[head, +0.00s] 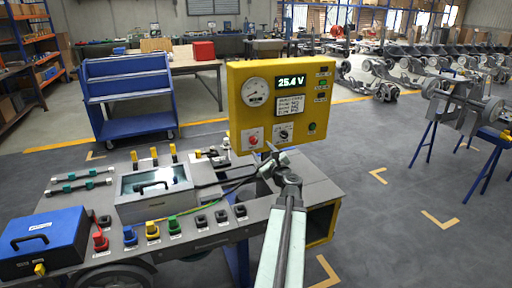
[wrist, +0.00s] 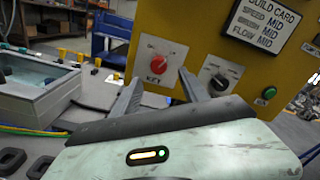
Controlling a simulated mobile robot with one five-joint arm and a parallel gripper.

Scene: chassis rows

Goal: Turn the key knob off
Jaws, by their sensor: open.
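The yellow control panel (head: 238,106) stands upright on the grey bench. Low on its face is a red knob (wrist: 156,64) on a white plate, with a label below that seems to read KEY; it also shows in the head view (head: 253,139). Which mark it points to is too small to tell. A black knob (wrist: 219,82) on a silver plate sits to its right. My gripper (wrist: 160,77) is open and empty in front of the panel, its fingertips low on either side of the red knob and seemingly short of it. It also shows in the head view (head: 274,151).
The panel also carries a gauge (head: 255,92), a display reading 25.4 V (head: 291,82), a card (wrist: 268,24) and a green button (wrist: 265,93). Left on the bench are a glass-topped box (head: 155,184), coloured plugs, cables and a blue case (head: 44,240).

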